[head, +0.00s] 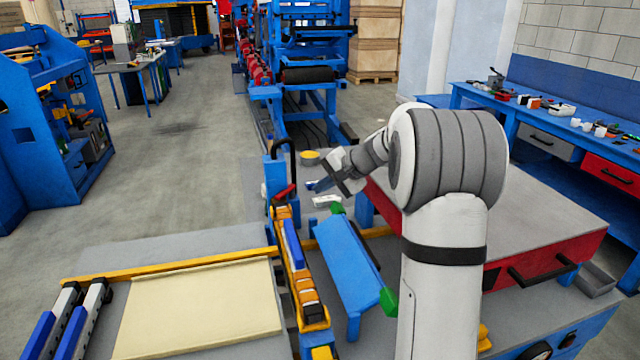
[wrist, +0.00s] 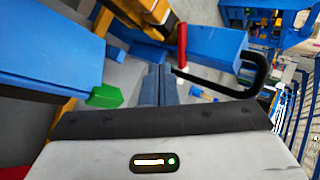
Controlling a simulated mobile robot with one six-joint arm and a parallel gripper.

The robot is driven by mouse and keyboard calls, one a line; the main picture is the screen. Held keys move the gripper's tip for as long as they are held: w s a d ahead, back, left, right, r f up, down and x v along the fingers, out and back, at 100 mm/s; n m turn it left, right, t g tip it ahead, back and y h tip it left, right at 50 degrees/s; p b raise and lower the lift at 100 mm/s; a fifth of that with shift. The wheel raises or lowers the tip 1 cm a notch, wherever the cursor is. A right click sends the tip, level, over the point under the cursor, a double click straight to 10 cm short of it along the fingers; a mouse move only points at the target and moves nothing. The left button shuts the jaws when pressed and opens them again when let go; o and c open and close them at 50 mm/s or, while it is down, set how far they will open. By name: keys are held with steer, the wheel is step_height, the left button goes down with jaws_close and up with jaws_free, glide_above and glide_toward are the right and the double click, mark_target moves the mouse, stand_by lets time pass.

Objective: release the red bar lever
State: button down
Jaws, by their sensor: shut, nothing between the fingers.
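The red bar lever (head: 284,191) is a short red handle beside a blue post (head: 274,172), at the end of the yellow rail in the head view. In the wrist view the red bar lever (wrist: 182,46) stands nearly upright, just right of the fingertips. My gripper (head: 314,186) is to the right of the lever in the head view and looks apart from it. In the wrist view my gripper (wrist: 160,72) has its two fingers together, with nothing seen between them. Nothing hides the lever in the wrist view.
A black curved bar (wrist: 258,78) rises by the blue post, close to the lever. A blue sloped plate with green corners (head: 345,262) lies nearer, right of the yellow rail (head: 292,262). A cream panel (head: 200,308) lies at the lower left. A red-sided table (head: 530,215) stands right.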

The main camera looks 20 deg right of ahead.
steer(key=x, duration=0.3)
steer(key=r+p+x, duration=0.1)
steer(key=x, duration=0.2)
steer(key=w+a+x, duration=0.1)
steer(key=x, duration=0.2)
steer(key=shift+r+p, duration=0.3)
steer(key=shift+p, duration=0.1)
steer(key=shift+w+a, duration=0.4)
steer(key=shift+a, duration=0.05)
